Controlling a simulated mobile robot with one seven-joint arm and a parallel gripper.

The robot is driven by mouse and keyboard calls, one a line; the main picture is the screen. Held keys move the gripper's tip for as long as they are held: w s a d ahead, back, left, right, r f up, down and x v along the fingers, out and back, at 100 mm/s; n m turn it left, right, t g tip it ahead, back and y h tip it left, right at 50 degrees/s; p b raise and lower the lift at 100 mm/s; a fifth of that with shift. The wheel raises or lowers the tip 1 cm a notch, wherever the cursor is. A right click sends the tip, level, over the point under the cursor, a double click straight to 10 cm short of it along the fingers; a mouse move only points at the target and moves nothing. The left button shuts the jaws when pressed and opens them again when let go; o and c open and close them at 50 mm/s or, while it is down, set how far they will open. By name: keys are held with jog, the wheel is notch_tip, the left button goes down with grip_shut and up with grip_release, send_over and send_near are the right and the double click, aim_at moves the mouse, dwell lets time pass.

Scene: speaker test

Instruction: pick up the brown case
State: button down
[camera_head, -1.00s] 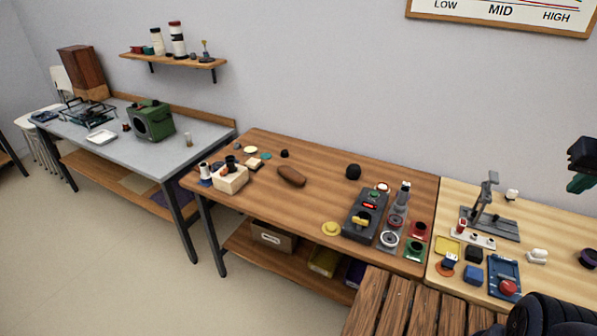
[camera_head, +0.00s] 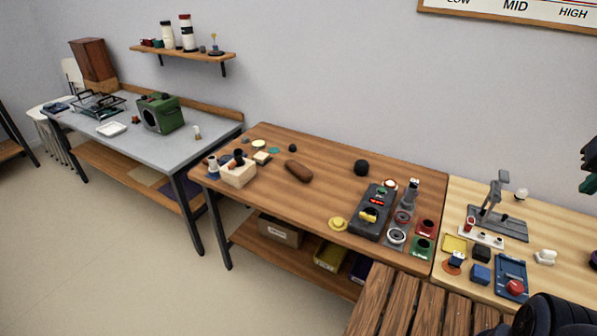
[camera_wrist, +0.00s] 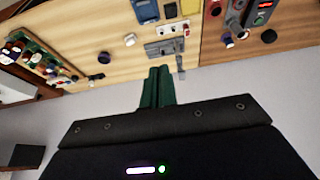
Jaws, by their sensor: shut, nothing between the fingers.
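The brown case (camera_head: 299,171) is a small, long, rounded brown object. It lies on the left half of the middle wooden table (camera_head: 330,185) in the head view, and I do not make it out in the wrist view. My gripper shows at the right edge of the head view (camera_head: 589,178), partly cut off, far to the right of the case. In the wrist view its green fingers (camera_wrist: 159,80) are together with nothing between them.
A dark control box (camera_head: 372,212) stands farther right. A pale table (camera_head: 545,225) with a grey stand (camera_head: 497,215) adjoins. Bare wood surrounds the case.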

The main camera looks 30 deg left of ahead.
jog(key=shift+c, duration=2)
grip_release()
